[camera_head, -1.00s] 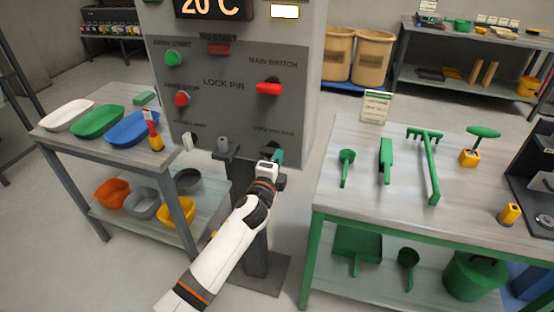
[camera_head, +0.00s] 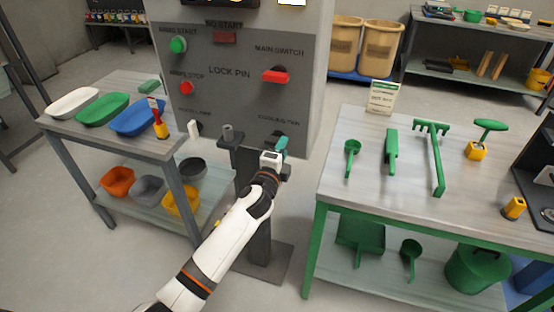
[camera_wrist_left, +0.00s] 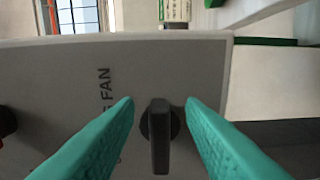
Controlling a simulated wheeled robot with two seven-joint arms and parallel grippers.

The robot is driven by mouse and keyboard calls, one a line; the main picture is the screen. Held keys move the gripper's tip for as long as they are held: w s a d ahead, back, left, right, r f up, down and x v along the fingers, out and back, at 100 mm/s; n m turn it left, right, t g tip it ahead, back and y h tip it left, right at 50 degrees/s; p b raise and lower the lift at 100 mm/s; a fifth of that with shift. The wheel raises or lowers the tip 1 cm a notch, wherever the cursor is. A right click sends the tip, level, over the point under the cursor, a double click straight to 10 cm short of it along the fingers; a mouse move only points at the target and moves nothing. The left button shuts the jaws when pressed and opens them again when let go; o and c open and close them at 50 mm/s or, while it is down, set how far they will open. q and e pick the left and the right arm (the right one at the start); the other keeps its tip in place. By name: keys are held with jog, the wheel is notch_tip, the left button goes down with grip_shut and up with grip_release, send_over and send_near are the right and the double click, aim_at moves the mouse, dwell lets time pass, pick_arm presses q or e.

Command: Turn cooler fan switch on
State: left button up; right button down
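The grey control panel (camera_head: 226,90) stands at the centre of the head view, with the cooling fan label at its lower right. The fan switch is a black knob (camera_wrist_left: 160,135), seen up close in the left wrist view on the panel face beside the letters "FAN". My left gripper (camera_wrist_left: 160,103) is open, with one teal finger on each side of the knob and visible gaps between. In the head view my left gripper (camera_head: 281,147) is at the panel's lower right corner and mostly hides the switch. My right gripper is not in view.
A red main switch (camera_head: 275,76) sits above on the panel. A lamp knob (camera_head: 196,128) is at its lower left. A green-framed table (camera_head: 390,200) with tools stands at right, and a table (camera_head: 110,130) with trays at left. Floor shows between them.

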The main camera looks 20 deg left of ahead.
pick_arm(q)
jog(key=s+b, duration=0.1)
jog(key=s, duration=1)
jog(key=shift+s+a, duration=0.2)
jog(key=shift+s, duration=0.1)
jog(key=s+a+f+n+g, duration=0.1)
jog(key=s+f+n+g, duration=0.15)
jog(key=f, duration=0.85)
jog(key=s+a+f+n+g, duration=0.1)
jog(key=s+f+n+g, duration=0.2)
jog(key=f, duration=0.9)
jog(key=s+a+f+n+g, duration=0.1)
jog(key=s+a+f+g, duration=0.3)
jog(key=f, duration=0.7)
jog(key=s+d+f+n+g, duration=0.1)
jog(key=s+f+n+g, duration=0.25)
jog(key=s+f, duration=1.05)
jog(key=s+f+n+g, duration=0.2)
jog(key=s+f+n, duration=0.1)
jog(key=s, duration=0.9)
jog(key=s+a+f+n+g, duration=0.1)
jog(key=s+f, duration=0.4)
jog(key=s, duration=0.7)
jog(key=shift+n+g+y, duration=0.3)
jog(key=shift+n+g, duration=0.2)
jog(key=shift+n, duration=0.6)
